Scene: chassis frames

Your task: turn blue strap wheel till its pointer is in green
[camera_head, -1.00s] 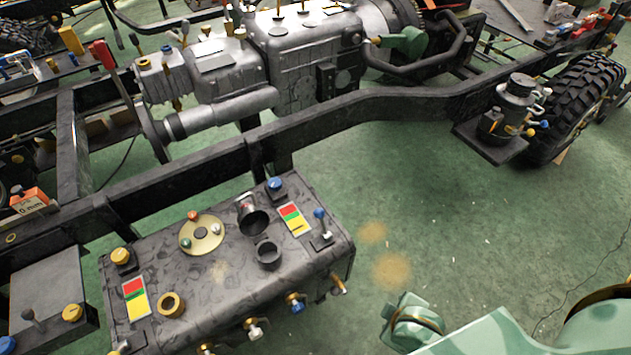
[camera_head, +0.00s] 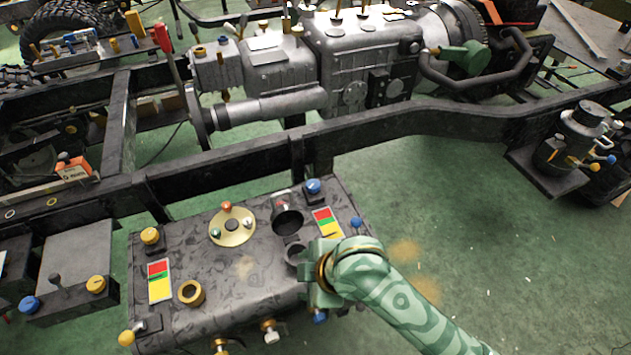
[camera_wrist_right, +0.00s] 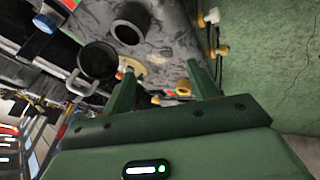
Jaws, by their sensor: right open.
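A blue wheel (camera_head: 313,186) sits on the back right corner of the dark tank (camera_head: 215,290), which I take to be the strap wheel. A panel with red, green and yellow bands (camera_head: 326,222) is just in front of it. I cannot make out a pointer on it. My right gripper (camera_head: 312,275) is over the right part of the tank, apart from the wheel and nearer me. In the right wrist view its two fingers (camera_wrist_right: 162,85) are open and empty. A blue knob (camera_wrist_right: 45,22) shows at that view's upper left, perhaps the same wheel. My left gripper is not in view.
A brass disc (camera_head: 232,227), a yellow knob (camera_head: 150,237) and another colour panel (camera_head: 160,281) are further left. A chassis rail (camera_head: 225,168) runs behind the tank. Open floor (camera_head: 460,240) lies to the right.

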